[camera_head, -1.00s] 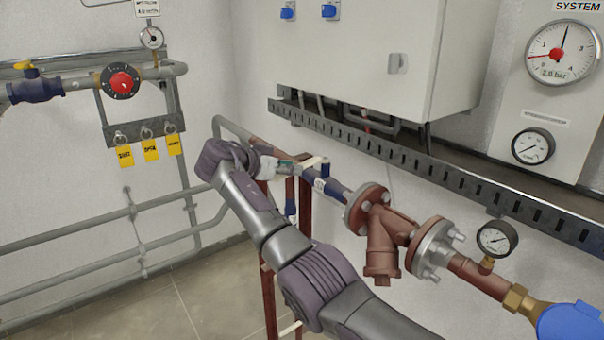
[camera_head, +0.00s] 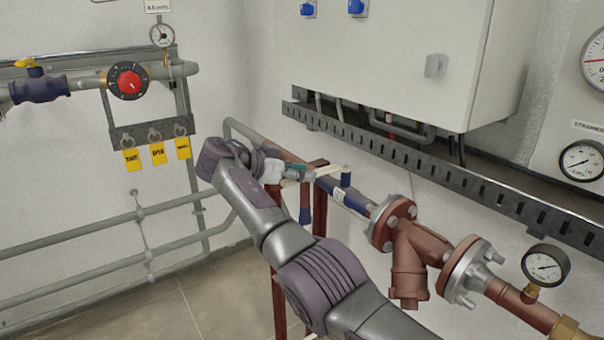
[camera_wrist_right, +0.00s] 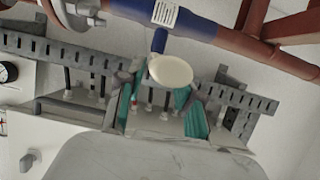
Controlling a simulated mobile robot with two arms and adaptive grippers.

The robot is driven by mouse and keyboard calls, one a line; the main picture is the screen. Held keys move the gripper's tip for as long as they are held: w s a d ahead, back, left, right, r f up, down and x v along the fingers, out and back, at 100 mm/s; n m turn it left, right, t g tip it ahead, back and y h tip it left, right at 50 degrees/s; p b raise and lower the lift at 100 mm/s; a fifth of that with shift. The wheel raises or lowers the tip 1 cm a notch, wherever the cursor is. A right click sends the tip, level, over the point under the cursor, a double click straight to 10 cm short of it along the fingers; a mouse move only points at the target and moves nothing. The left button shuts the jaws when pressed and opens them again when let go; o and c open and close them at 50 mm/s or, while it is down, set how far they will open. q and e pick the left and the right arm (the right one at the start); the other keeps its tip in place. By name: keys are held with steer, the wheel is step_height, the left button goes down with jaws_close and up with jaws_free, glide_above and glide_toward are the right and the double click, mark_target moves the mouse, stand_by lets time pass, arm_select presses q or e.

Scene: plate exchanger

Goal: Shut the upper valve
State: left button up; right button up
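The upper valve is the blue body (camera_head: 345,197) on the upper red-brown pipe, with a blue stem and a cream lever handle (camera_head: 330,171). The handle reaches left from the stem, roughly along the pipe. My right gripper (camera_head: 296,172) is at the free end of the handle. In the right wrist view, the cream handle (camera_wrist_right: 170,71) appears nearly end-on in front of the blue stem and blue valve body (camera_wrist_right: 190,21). The teal fingers of my right gripper (camera_wrist_right: 163,112) stand apart on either side of it; contact is not clear. My left gripper is out of view.
A slotted cable tray (camera_head: 430,168) runs along the wall above the pipe, under a grey cabinet (camera_head: 390,60). A flanged strainer (camera_head: 410,250) and a gauge (camera_head: 545,265) are to the right. Red-brown supports (camera_head: 320,210) stand below the pipe. A red-knobbed dial (camera_head: 128,81) is at left.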

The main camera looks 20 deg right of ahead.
steer(key=shift+o, duration=0.7)
steer(key=shift+f, duration=0.1)
steer(key=shift+a, duration=0.2)
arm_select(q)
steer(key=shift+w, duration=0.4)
arm_select(e)
steer(key=v, duration=0.7)
